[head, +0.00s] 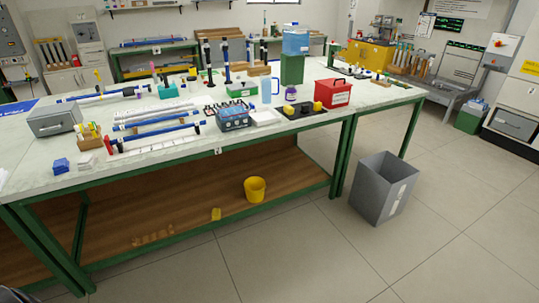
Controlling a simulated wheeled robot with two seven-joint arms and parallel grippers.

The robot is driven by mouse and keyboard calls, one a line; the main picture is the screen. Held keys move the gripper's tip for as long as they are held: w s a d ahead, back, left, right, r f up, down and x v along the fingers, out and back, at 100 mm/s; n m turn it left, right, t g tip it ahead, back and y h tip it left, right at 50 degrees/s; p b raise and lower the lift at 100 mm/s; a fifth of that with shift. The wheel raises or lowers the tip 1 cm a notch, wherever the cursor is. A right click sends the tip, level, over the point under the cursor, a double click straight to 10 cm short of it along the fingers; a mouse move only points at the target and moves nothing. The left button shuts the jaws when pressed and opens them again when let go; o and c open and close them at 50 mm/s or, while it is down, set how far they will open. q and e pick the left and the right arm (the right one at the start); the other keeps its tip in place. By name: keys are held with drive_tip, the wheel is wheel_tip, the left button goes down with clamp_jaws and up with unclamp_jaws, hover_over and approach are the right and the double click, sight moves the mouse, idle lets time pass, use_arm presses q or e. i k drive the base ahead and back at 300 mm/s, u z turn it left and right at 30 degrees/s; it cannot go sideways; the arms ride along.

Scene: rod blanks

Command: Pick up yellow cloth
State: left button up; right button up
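A small yellow item (216,214), possibly the yellow cloth, lies near the front edge of the wooden lower shelf (190,192) under the workbench. It is too small to tell whether it is cloth. A yellow bucket (255,189) stands on the same shelf, to its right and a little farther back. Fainter yellowish-brown pieces (152,239) show near the shelf's front edge farther left. Neither of my grippers is in view.
The green-framed workbench (190,163) carries rods, a grey box (55,120), a blue device (232,118) and a red case (333,93). A grey bin (383,187) stands on the floor at its right. The tiled floor (290,258) in front is clear.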

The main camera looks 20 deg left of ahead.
sight(216, 212)
drive_tip(key=i, duration=2.75)
drive_tip(key=u, duration=0.65)
